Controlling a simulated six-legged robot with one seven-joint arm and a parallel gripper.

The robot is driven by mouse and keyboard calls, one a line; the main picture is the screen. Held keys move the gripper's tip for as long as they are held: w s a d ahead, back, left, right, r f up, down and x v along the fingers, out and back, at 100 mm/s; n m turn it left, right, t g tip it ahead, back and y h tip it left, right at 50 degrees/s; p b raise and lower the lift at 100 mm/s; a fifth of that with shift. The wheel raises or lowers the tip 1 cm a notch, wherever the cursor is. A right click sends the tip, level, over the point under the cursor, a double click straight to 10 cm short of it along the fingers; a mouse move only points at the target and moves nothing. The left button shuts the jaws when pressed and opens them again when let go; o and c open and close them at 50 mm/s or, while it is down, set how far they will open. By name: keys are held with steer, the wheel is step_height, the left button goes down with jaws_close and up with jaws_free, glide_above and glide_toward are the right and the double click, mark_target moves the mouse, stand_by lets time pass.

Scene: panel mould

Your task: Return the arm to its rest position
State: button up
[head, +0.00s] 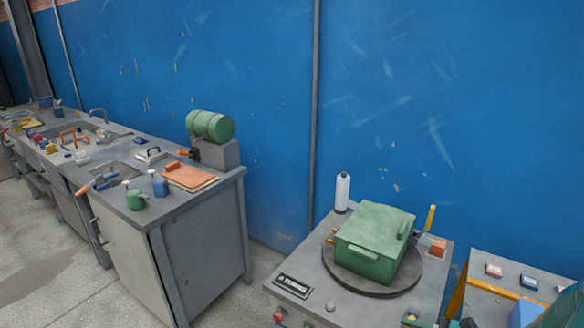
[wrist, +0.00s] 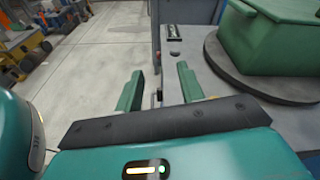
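My gripper (wrist: 160,92) shows in the wrist view, with its two green fingers apart and nothing between them. It is beside the left edge of a grey machine table, with the concrete floor beyond. A green lidded box (head: 375,245) sits on a dark round plate (head: 350,285) on that table. The box also shows at the upper right of the wrist view (wrist: 265,40), apart from my gripper.
A white bottle (head: 342,192) stands at the table's back. A grey workbench (head: 205,240) with tools, spray bottles and a green cylinder (head: 210,125) is at the left. Open floor (wrist: 90,85) lies left of the table.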

steer(key=s+a+r+n+g+h, duration=0.65)
steer(key=a+r+n+g, duration=0.2)
steer(key=a+n, duration=0.35)
steer(key=s+r+n+t+h, duration=0.5)
steer(key=r+n+h, duration=0.1)
steer(key=r+n, duration=0.4)
steer(key=shift+a+r+n, duration=0.3)
steer(key=shift+a+r, duration=0.1)
steer(key=shift+r, duration=0.2)
